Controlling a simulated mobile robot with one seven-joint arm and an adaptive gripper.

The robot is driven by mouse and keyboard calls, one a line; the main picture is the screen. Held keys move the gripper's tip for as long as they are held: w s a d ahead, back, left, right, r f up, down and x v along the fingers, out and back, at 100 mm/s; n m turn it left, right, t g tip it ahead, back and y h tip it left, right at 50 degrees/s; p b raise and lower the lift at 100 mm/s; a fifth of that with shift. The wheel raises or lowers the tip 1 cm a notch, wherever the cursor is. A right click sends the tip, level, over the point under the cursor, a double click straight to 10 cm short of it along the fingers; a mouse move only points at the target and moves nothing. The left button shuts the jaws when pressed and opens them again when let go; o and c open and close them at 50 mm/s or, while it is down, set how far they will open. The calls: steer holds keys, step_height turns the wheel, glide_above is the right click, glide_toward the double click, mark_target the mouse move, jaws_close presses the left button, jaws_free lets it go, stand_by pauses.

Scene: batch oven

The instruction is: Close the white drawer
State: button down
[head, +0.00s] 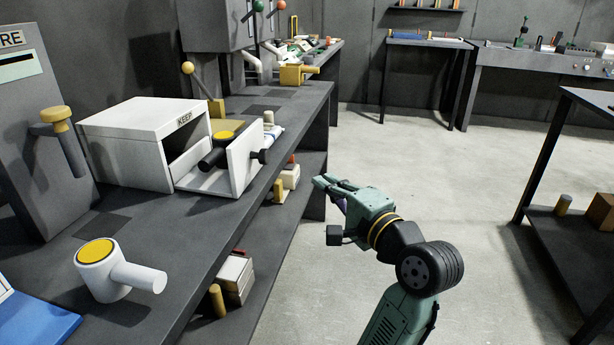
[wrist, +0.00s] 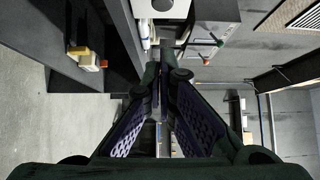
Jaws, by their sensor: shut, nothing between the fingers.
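The white drawer (head: 245,159) stands pulled out of a white box (head: 126,151) labelled KEEP on the grey bench. Its front panel has a dark knob facing right. A dark mug-like object with a yellow top (head: 224,140) sits in or just behind the open drawer. My gripper (head: 320,181) is over the floor just off the bench edge, to the right of the drawer front and apart from it. The fingers are shut with nothing between them. In the wrist view the gripper fingers (wrist: 160,75) come together near the middle, and a white surface shows at the top, too cropped to identify surely.
Small items lie on the shelf under the bench, including a white block (head: 235,275). A dark table (head: 590,105) stands at right; the floor between is clear.

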mark_target(221, 156)
steer(key=s+a+p+x, duration=0.1)
steer(key=a+p+x, duration=0.1)
steer(key=x, duration=1)
steer(key=shift+a+p, duration=0.3)
steer(key=shift+a, duration=0.05)
steer(key=w+a+p, duration=0.1)
steer(key=a, duration=0.3)
steer(key=w+a+p, duration=0.1)
steer(key=w+a, duration=0.1)
steer(key=a, duration=0.3)
steer(key=w+a+p, duration=0.1)
steer(key=a, duration=0.4)
steer(key=shift+w+a+p, duration=0.1)
steer(key=shift+w+p, duration=0.15)
steer(key=shift+p, duration=0.1)
